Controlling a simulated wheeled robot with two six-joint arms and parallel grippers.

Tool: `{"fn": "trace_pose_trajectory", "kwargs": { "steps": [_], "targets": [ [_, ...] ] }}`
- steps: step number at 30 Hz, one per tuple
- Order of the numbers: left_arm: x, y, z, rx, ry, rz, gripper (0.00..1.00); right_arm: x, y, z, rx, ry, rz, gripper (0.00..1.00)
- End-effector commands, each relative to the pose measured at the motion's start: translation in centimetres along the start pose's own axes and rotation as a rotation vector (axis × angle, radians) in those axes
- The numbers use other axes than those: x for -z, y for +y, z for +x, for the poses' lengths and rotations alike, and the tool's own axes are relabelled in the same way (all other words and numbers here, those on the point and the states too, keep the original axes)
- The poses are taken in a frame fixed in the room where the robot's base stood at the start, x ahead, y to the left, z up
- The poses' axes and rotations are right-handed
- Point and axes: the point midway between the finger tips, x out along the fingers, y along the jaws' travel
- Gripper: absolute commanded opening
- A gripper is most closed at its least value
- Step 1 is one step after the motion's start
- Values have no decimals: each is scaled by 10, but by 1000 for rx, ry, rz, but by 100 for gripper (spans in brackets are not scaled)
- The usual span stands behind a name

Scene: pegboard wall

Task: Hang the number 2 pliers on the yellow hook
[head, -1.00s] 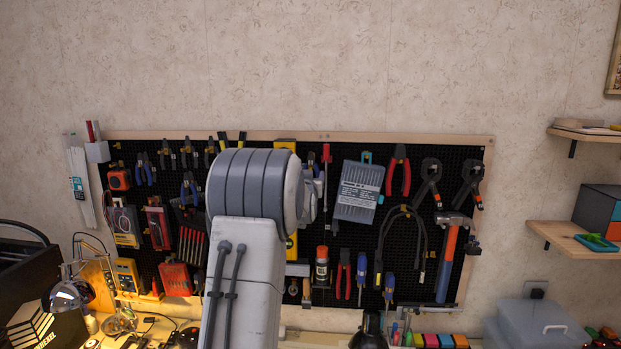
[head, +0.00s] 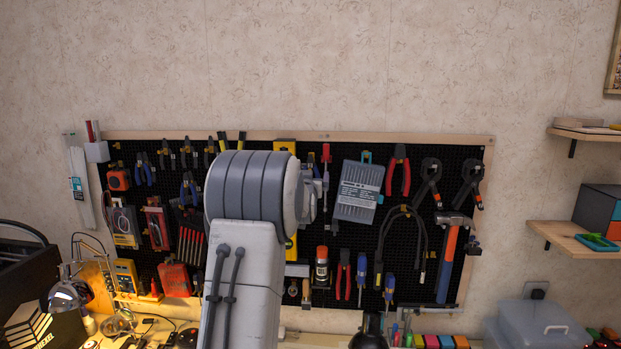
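Several pliers hang on the black pegboard (head: 335,262). Red-handled pliers (head: 398,172) hang at the upper right, and another red pair (head: 343,275) hangs lower, near the middle. Blue-handled pliers (head: 143,170) and several dark, yellowish-handled ones (head: 185,154) hang along the upper left. No number can be read on any of them, so I cannot tell which is number 2. I cannot make out the yellow hook with certainty. One of my arms rises through the middle and covers part of the board. Neither gripper's fingers can be seen.
A hammer (head: 447,262) and black clamps (head: 429,183) hang at the right of the board. Wooden shelves (head: 575,240) stick out from the right wall. A desk lamp (head: 65,296) stands at the lower left, and a grey lidded box (head: 540,325) at the lower right.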

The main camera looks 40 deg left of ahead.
Motion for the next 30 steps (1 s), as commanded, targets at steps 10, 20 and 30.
{"fn": "trace_pose_trajectory", "kwargs": {
  "steps": [10, 20, 30],
  "targets": [
    [-4, 0, -23, 0, 2, 0, 100, -1, 1, 18, 0, 0, 2, 56],
    [-3, 0, -83, 0, 3, -1, 100, -3, 4, 50, 0, 0, 1, 56],
    [0, 1, -104, 0, 0, 0, 100, -3, 4, 56, 0, 0, 0, 56]
  ]
}}
